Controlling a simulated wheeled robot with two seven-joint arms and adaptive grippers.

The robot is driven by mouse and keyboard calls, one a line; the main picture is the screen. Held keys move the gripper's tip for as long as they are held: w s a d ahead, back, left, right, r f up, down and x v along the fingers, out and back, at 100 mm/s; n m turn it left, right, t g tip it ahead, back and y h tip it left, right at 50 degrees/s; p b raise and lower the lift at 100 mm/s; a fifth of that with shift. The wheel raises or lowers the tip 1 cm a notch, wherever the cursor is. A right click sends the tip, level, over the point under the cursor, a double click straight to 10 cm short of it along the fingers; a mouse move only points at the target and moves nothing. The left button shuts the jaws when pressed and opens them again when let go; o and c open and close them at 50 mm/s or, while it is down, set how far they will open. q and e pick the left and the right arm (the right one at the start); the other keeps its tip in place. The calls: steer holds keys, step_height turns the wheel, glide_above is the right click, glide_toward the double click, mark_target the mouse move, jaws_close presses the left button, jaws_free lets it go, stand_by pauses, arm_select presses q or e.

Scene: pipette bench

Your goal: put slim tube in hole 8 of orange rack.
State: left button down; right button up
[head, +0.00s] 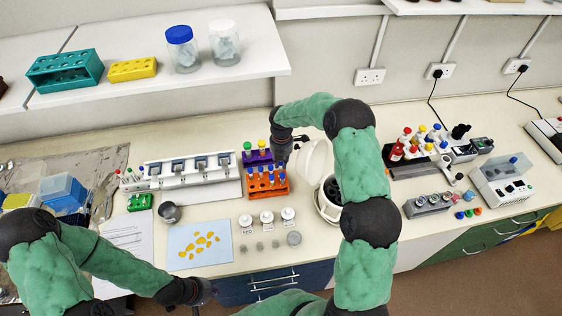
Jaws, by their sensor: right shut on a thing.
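The orange rack (268,186) stands on the bench near the middle of the view, with several capped tubes in it. Its holes are too small to number from here. My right gripper (281,162) is at the rack's back right corner, pointing down. It is shut on what seems to be the slim tube, which the fingers mostly hide. I cannot tell whether the tube is in a hole or above one. My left gripper (204,296) is low at the front edge of the bench, away from the rack; its fingers are too unclear to judge.
A purple rack (257,157) with capped tubes stands right behind the orange one. A white pipette stand (195,176) is to the left, and a white centrifuge (327,207) with raised lid is to the right. White-lidded jars (267,217) stand in front.

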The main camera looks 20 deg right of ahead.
steer(key=shift+f, duration=0.2)
steer(key=o, duration=0.8)
steer(key=shift+o, duration=0.2)
steer(key=shift+r, duration=0.1)
steer(key=shift+r, duration=3.7)
